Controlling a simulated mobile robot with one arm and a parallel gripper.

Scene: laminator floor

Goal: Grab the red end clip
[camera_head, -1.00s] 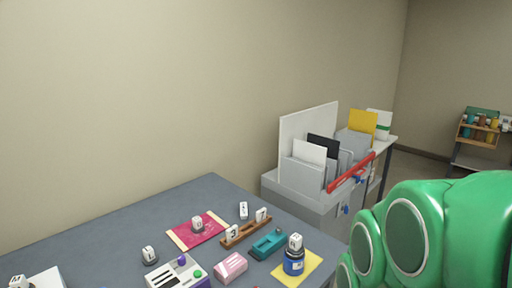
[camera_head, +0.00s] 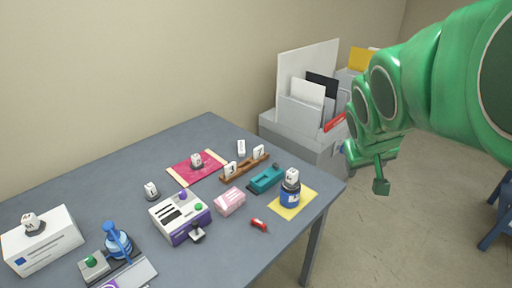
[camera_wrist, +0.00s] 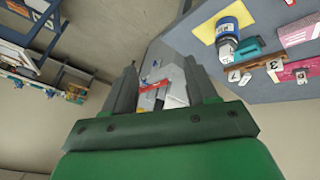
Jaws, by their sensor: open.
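A small red end clip (camera_head: 259,224) lies on the dark blue-grey table (camera_head: 120,154) near its front right part, in the head view. It sits left of the yellow sheet and in front of the pink block. My gripper (camera_head: 381,188) is in the air to the right of the table, beyond its edge, well apart from the clip. In the wrist view my gripper (camera_wrist: 160,80) shows two dark fingers spread apart with nothing held between them.
Near the clip are a blue bottle (camera_head: 291,192) on a yellow sheet (camera_head: 307,204), a teal tool (camera_head: 266,179), a pink block (camera_head: 229,201) and a white-purple device (camera_head: 181,218). A grey cabinet (camera_head: 297,139) with file holders stands behind. The table's front middle has bare room.

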